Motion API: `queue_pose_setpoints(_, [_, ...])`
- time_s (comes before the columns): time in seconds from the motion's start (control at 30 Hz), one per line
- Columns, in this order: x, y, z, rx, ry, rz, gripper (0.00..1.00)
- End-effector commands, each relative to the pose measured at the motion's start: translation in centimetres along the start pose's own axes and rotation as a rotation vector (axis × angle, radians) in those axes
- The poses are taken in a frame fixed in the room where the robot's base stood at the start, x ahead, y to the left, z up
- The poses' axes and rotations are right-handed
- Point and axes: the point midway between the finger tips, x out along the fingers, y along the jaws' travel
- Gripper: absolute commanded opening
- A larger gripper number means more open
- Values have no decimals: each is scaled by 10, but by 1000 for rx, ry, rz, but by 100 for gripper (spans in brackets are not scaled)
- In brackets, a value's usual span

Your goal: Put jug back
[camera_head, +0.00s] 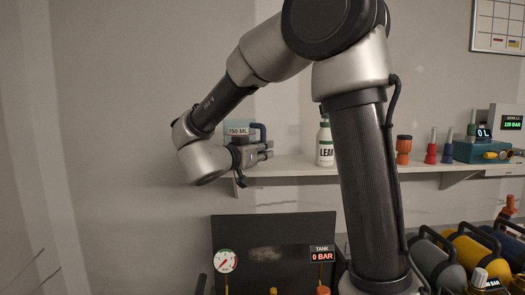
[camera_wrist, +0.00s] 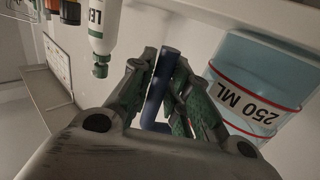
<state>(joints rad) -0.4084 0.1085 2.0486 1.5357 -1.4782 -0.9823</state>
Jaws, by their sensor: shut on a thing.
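In the wrist view the jug (camera_wrist: 262,75) fills the right side, upside down in the picture, with red bands and a volume label. My gripper (camera_head: 264,152) is shut on the jug's blue handle (camera_wrist: 160,88), which stands between its green-padded fingers (camera_wrist: 158,95). The jug is at the left end of the wall shelf (camera_head: 300,168). My gripper hides its lower part, so I cannot tell whether it touches the shelf.
A white LEAK bottle (camera_head: 325,144) stands on the shelf right of the jug. Farther right are an orange-brown item (camera_head: 403,150), several coloured tools and a teal box (camera_head: 480,150). A dark panel with a gauge (camera_head: 225,261) is below. Several cylinders (camera_head: 470,250) lie lower right.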

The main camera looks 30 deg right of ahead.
Motion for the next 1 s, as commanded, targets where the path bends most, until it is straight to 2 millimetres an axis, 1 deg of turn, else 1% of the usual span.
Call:
queue_pose_setpoints(0.27, [0,0,2,1,1,0,0])
queue_pose_setpoints(0.3, [0,0,3,0,0,0,21])
queue_pose_setpoints(0.37, [0,0,2,1,0,0,32])
queue_pose_setpoints(0.4, [0,0,2,1,0,0,39])
queue_pose_setpoints(0.67, [0,0,2,0,0,0,39])
queue_pose_setpoints(0.77, [0,0,-1,2,0,0,39])
queue_pose_setpoints(0.87, [-12,-1,0,0,-1,-4,39])
queue_pose_setpoints(0.97, [-32,-2,0,0,-1,-6,39])
queue_pose_setpoints(1.0, [-42,-1,0,0,-1,-5,39])
